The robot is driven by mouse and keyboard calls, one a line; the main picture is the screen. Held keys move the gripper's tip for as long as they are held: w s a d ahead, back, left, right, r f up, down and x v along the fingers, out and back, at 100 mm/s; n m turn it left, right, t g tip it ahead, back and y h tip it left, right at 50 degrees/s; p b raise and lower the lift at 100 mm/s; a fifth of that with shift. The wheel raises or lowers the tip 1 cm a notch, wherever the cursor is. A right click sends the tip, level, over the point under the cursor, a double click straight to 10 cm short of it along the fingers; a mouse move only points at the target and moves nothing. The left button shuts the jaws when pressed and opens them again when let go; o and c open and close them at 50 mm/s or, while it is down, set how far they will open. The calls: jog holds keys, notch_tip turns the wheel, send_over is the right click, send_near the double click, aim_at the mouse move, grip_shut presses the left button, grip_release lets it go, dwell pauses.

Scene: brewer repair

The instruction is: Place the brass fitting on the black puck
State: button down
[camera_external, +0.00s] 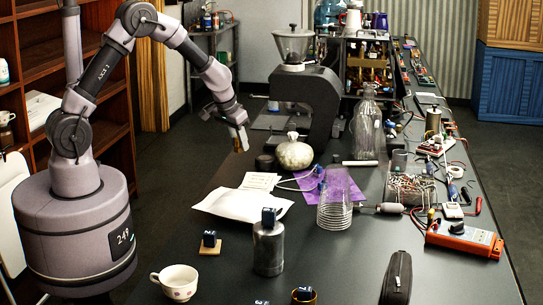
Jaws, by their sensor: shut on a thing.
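My gripper (239,141) hangs at the left edge of the dark table, pointing down. It is shut on a small brownish-gold piece, the brass fitting (238,149), which is mostly hidden by the fingers. A low black puck (264,163) sits on the table, below and to the right of my gripper, beside a pale round lidded pot. The fitting is apart from the puck, up and to its left in the picture.
The pale pot (294,154) and a grey brewer-like machine (318,92) stand close to the puck. White papers (240,203) lie in front, with a grey canister (268,248) and a white cup (176,281) nearer. Tools and meters crowd the right side.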

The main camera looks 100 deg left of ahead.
send_over(268, 157)
jog(key=d, duration=0.1)
jog(key=shift+s+f, duration=0.3)
jog(key=shift+f, duration=0.25)
notch_tip(268, 157, down, 4)
jog(key=shift+r+b, duration=0.15)
jog(key=shift+b, duration=0.5)
jog(key=c, duration=1.1)
grip_release()
jog(key=shift+o, duration=0.2)
jog(key=shift+d, duration=0.1)
